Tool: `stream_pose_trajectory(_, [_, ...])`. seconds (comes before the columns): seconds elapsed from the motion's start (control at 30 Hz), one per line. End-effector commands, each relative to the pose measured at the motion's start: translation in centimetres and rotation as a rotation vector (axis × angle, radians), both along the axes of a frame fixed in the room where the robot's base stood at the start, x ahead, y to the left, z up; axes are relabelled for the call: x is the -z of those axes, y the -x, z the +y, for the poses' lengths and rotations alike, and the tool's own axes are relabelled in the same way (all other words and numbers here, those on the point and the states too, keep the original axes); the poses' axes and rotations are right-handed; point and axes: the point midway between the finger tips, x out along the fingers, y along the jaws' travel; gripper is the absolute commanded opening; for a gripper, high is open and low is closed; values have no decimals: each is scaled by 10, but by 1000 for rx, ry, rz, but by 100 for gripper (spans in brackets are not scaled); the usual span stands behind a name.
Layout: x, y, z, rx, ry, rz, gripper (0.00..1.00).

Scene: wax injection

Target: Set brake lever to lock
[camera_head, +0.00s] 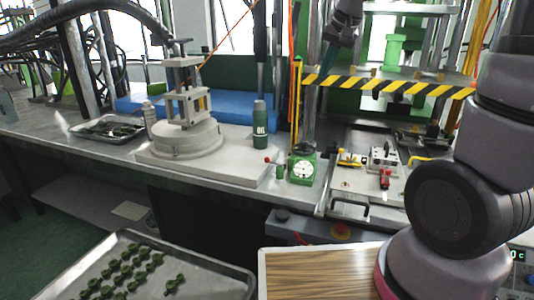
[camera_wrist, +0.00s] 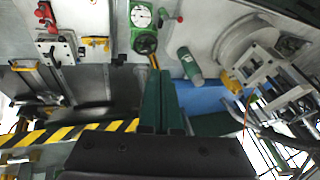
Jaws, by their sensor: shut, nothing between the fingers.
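No part is clearly marked as the brake lever. A small lever with a red knob (camera_head: 267,160) stands beside the green gauge body (camera_head: 302,167) at the bench's front edge. The same red knob (camera_wrist: 180,19) shows at the top of the wrist view, right of the gauge (camera_wrist: 143,18). A red handle (camera_head: 384,179) sits on the metal fixture at right, also seen in the wrist view (camera_wrist: 45,13). My gripper (camera_head: 328,67) is up by the striped beam, its dark green fingers (camera_wrist: 158,72) together and empty, apart from both.
A yellow-black striped beam (camera_head: 390,84) crosses close to my gripper. A green bottle (camera_head: 260,126) and a round turntable (camera_head: 184,138) stand left of the gauge. A tray of green pieces (camera_head: 185,262) and a wooden board (camera_head: 315,272) are in front.

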Motion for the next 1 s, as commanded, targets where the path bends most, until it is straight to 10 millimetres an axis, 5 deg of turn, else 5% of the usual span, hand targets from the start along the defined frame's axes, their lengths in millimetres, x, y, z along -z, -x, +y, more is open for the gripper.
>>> stream_pose_trajectory(0.2, [53, -64, 39, -37, 61, 44, 0])
stream_pose_trajectory(0.5, [145, -131, 98, -99, 171, 77, 0])
stream_pose_trajectory(0.8, [223, -163, 144, -159, 264, 79, 0])
stream_pose_trajectory(1.0, [239, -169, 153, -173, 283, 76, 0])
